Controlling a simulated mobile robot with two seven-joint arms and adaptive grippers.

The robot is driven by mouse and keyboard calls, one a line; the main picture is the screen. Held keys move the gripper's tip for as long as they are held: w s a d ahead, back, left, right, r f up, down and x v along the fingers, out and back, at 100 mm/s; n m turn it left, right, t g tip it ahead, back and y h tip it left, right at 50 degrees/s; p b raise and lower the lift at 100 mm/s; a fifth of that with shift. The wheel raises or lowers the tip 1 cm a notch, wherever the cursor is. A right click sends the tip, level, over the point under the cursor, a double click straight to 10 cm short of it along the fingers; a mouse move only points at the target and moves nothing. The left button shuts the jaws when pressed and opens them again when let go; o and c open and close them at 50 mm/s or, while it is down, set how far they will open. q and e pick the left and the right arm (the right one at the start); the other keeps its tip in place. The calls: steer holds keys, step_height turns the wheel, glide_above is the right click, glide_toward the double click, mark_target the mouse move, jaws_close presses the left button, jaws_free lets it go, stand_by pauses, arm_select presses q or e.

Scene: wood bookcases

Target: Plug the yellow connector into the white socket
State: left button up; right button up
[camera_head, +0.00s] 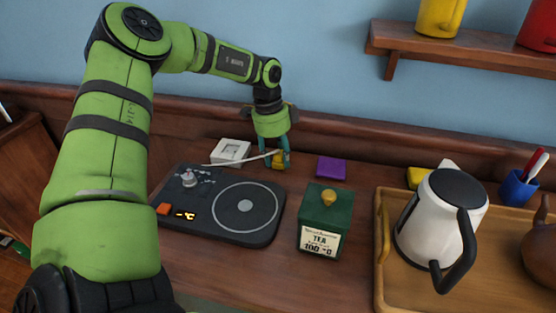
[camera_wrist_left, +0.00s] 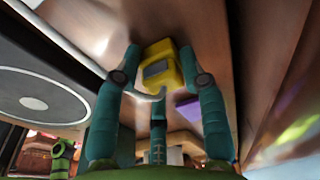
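The yellow connector (camera_head: 278,162) is between the fingers of my left gripper (camera_head: 275,154), near the back of the counter. In the left wrist view the connector (camera_wrist_left: 162,66) sits between the teal fingertips (camera_wrist_left: 160,64), which look closed on its sides. A white cable (camera_head: 238,158) runs left from it. The white socket (camera_head: 230,151), a square plate with a recess, is on the counter just left of the gripper and apart from the connector. Whether the connector touches the counter is hard to tell. My right gripper is not in view.
A black hotplate (camera_head: 214,227) with a dial is in front of the socket. A purple block (camera_head: 331,167) and green tea tin (camera_head: 324,222) stand to the right. Further right, a wooden tray (camera_head: 384,275) holds a white kettle (camera_head: 432,222). The wall is close behind.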

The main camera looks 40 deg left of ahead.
mark_target(278, 153)
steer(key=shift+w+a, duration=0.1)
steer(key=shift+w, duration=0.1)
arm_select(q)
step_height(278, 153, up, 9)
steer(key=shift+f+b, duration=0.1)
steer(key=shift+b, duration=0.2)
steer(key=shift+r, duration=0.6)
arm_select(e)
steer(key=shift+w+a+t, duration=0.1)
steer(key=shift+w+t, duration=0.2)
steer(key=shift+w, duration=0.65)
arm_select(q)
steer(key=shift+f, duration=0.1)
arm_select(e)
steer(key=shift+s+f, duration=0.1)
